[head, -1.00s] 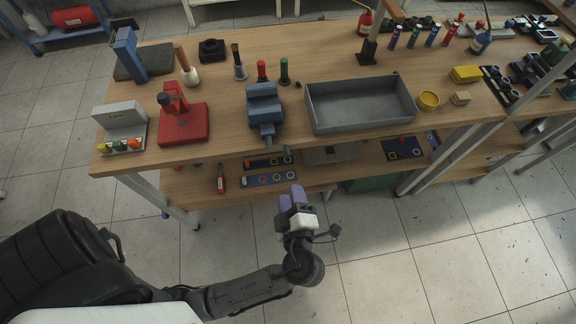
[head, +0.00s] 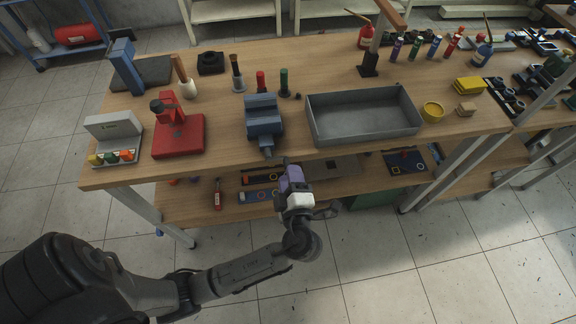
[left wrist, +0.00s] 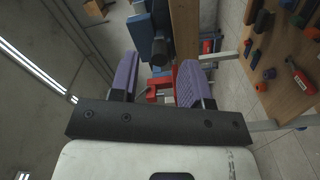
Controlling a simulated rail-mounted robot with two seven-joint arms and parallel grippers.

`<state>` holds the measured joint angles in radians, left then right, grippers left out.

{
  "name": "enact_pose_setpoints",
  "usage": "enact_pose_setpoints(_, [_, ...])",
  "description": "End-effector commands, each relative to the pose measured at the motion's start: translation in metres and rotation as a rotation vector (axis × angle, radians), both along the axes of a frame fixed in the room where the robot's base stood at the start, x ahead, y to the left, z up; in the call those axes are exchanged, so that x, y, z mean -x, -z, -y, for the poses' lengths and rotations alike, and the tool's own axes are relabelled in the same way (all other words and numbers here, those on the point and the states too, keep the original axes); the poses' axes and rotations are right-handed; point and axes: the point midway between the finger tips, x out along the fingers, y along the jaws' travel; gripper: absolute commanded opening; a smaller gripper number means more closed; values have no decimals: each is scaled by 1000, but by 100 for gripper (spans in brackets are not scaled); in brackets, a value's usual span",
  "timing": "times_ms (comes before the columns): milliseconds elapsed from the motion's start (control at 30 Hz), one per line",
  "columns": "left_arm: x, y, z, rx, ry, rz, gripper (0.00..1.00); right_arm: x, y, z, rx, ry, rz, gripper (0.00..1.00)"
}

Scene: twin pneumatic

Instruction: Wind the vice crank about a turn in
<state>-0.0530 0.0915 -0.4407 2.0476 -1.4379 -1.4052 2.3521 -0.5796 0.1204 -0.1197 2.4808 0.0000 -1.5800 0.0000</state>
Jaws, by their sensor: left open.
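The blue vice (head: 264,117) stands at the front edge of the wooden bench, with its dark crank end (head: 268,152) sticking out over the edge. The crank's handle is small and partly hard to make out beside my gripper. My left gripper (head: 288,172) is just in front of the bench edge, right of and below the crank end, its purple fingers pointing at the bench. In the left wrist view the two purple fingers (left wrist: 159,62) are apart. Blue vice parts (left wrist: 140,28) and a dark round part (left wrist: 158,50) show beyond them; I cannot tell contact. My right gripper is not in view.
A red press (head: 178,135) stands left of the vice and a grey tray (head: 362,114) right of it. Bottles and tools stand behind. A lower shelf (head: 325,182) with strips and a red tool (head: 218,195) lies below the bench top.

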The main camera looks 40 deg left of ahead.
Motion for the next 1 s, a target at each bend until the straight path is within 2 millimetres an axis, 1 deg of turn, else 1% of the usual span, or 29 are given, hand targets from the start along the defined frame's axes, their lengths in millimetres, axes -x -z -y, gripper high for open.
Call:
enact_pose_setpoints(33, [-4, -1, -6, -2, 0, 1, 43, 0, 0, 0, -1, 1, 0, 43])
enact_pose_setpoints(100, [-9, 0, -12, -1, 1, 1, 43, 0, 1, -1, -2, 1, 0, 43])
enact_pose_setpoints(300, [-17, 0, -23, 0, 0, 0, 43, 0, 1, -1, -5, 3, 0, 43])
enact_pose_setpoints(700, [-20, 0, -26, 1, 0, -1, 43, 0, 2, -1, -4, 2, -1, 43])
enact_pose_setpoints(1000, [-20, 0, -26, 1, 1, -1, 14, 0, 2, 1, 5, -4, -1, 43])
